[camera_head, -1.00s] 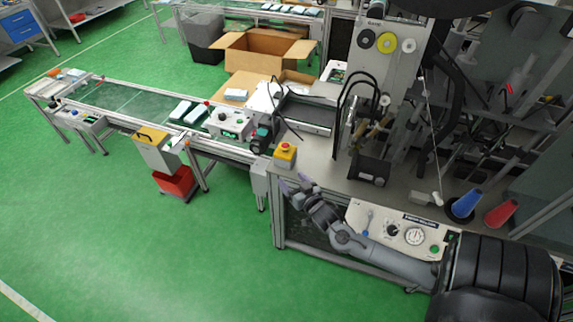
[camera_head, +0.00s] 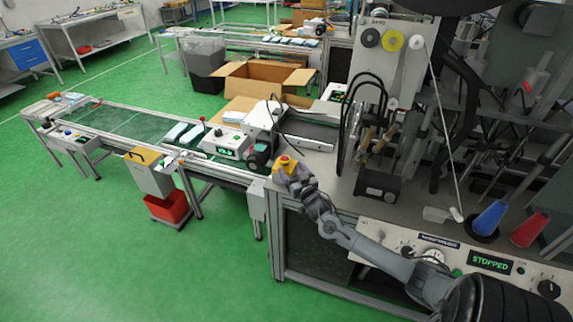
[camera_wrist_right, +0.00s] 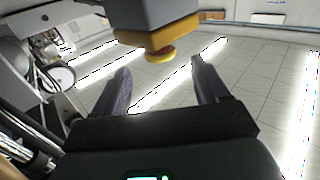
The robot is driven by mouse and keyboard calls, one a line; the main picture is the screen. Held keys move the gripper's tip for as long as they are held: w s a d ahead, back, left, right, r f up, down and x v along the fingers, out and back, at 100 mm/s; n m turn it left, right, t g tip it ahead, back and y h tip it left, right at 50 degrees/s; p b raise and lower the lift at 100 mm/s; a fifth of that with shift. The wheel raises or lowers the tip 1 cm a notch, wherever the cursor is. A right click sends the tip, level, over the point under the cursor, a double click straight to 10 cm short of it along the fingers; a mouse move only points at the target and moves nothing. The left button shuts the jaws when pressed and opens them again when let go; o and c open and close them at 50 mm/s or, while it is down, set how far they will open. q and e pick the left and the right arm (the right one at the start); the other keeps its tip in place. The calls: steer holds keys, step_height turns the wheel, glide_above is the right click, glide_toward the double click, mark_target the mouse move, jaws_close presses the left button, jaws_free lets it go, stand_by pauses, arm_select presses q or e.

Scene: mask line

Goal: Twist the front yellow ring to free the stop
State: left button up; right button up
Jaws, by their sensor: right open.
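The stop is a small yellow box with a red button on top (camera_head: 286,160), at the front left corner of the machine table in the head view. In the right wrist view its grey housing (camera_wrist_right: 165,12) hangs from the top edge, with a yellow part and a yellow disc-like ring (camera_wrist_right: 160,54) on it. My right gripper (camera_head: 293,178) is at the front of the stop, partly covering it. In the wrist view its two fingers are apart, with the yellow ring ahead of the gap and nothing between them. My left gripper is not in view.
A control panel with a green "STOPPED" display (camera_head: 490,263) runs along the table front below my right arm. A conveyor (camera_head: 115,122) extends left. A blue cone (camera_head: 489,217) and a red cone (camera_head: 529,229) stand on the right. Open green floor lies at the front left.

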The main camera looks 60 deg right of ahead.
mark_target(287, 163)
steer(key=shift+b+x, duration=0.45)
steer(key=shift+x, duration=2.3)
steer(key=c, duration=1.1)
